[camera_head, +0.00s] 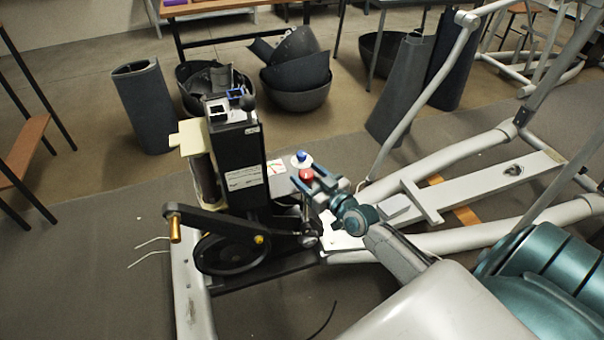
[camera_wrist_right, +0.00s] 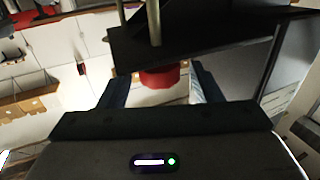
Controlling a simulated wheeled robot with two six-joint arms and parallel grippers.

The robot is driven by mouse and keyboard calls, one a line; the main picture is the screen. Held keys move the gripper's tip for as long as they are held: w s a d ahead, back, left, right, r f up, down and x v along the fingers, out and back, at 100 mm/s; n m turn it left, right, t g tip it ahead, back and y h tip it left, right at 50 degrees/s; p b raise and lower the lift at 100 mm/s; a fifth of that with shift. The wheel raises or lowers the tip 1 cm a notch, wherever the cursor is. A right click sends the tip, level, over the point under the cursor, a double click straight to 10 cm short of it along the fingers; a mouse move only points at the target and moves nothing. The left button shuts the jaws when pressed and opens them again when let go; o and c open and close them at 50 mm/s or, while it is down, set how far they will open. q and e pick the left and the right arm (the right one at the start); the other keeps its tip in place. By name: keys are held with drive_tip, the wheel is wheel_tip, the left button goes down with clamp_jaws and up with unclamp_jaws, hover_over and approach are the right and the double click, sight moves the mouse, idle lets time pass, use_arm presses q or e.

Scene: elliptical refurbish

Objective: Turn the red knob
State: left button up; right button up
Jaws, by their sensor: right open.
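The red knob (camera_head: 306,175) sits beside the black upright housing of the elliptical machine, just below a blue knob (camera_head: 301,156) on a white disc. My right gripper (camera_head: 314,180) reaches in from the right, and its two fingers stand apart on either side of the red knob. In the right wrist view the red knob (camera_wrist_right: 160,76) shows between the two open fingers (camera_wrist_right: 160,88), below a dark plate. I cannot tell whether either finger touches it. My left gripper is in neither view.
The black housing (camera_head: 240,160) and a crank arm with flywheel (camera_head: 232,252) stand left of the knob. Pale frame tubes (camera_head: 430,170) run to the right.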

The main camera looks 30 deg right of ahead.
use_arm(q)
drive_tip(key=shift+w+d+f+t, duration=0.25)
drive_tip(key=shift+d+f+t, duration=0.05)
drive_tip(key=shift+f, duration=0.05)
use_arm(e)
drive_tip(key=shift+w+a, duration=0.15)
drive_tip(key=shift+w, duration=1.3)
